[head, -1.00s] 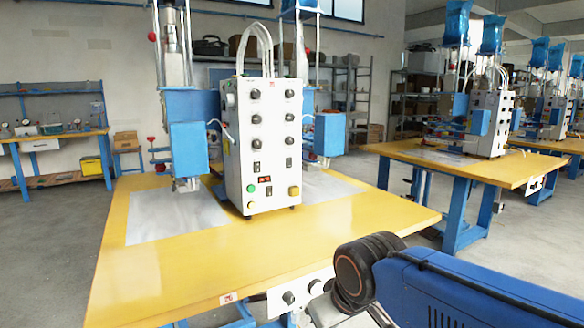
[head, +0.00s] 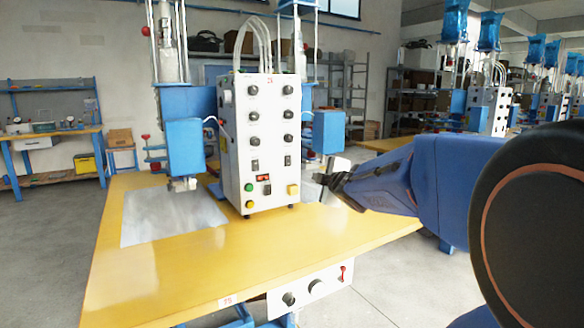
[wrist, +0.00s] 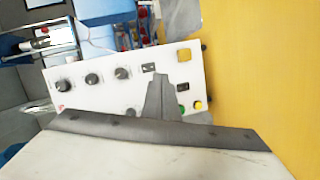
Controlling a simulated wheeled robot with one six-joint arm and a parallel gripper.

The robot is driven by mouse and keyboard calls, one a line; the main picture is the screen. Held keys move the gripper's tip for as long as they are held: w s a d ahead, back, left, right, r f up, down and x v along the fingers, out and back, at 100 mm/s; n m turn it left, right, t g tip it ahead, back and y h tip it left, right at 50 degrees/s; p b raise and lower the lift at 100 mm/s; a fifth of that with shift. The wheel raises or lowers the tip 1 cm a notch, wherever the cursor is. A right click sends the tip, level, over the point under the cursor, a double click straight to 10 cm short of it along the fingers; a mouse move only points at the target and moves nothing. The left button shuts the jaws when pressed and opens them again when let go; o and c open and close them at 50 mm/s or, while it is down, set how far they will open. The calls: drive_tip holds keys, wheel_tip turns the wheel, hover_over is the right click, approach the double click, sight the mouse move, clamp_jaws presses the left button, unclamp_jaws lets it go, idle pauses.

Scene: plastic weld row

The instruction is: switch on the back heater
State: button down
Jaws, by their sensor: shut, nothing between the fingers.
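The white control box (head: 240,140) stands upright on the yellow table, with two columns of dark knobs on its front. My gripper (head: 326,180) is shut and empty, to the right of the box in the head view. In the wrist view, the box face (wrist: 100,98) lies sideways beyond my shut fingers (wrist: 160,85).
Lower on the box are a green button (head: 249,187), a round yellow button (head: 250,204), a red-lit part (head: 263,178) and a square yellow button (head: 292,190). Blue press heads (head: 185,145) flank the box. The table's front (head: 200,280) is clear.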

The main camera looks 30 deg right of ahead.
sight(289, 166)
drive_tip(key=shift+w+d+n+t+y, duration=0.3)
drive_tip(key=shift+w+n+y, duration=0.35)
drive_tip(key=shift+w+n, duration=0.35)
drive_tip(key=shift+w+d+n+t+y, duration=0.15)
drive_tip(key=shift+w+d+n+y, duration=0.35)
drive_tip(key=shift+w+n, duration=0.45)
drive_tip(key=shift+w+d+n+t+y, duration=0.25)
drive_tip(key=shift+w+n+y, duration=0.55)
drive_tip(key=shift+n, duration=0.35)
drive_tip(key=shift+w, duration=0.1)
drive_tip(key=w, duration=0.4)
drive_tip(key=w+f, duration=0.1)
drive_tip(key=w, duration=0.8)
drive_tip(key=shift+w+a+f, duration=0.25)
drive_tip(key=shift+w+f, duration=0.05)
drive_tip(key=shift+w, duration=0.05)
drive_tip(key=shift+w, duration=0.15)
drive_tip(key=shift+f, duration=0.1)
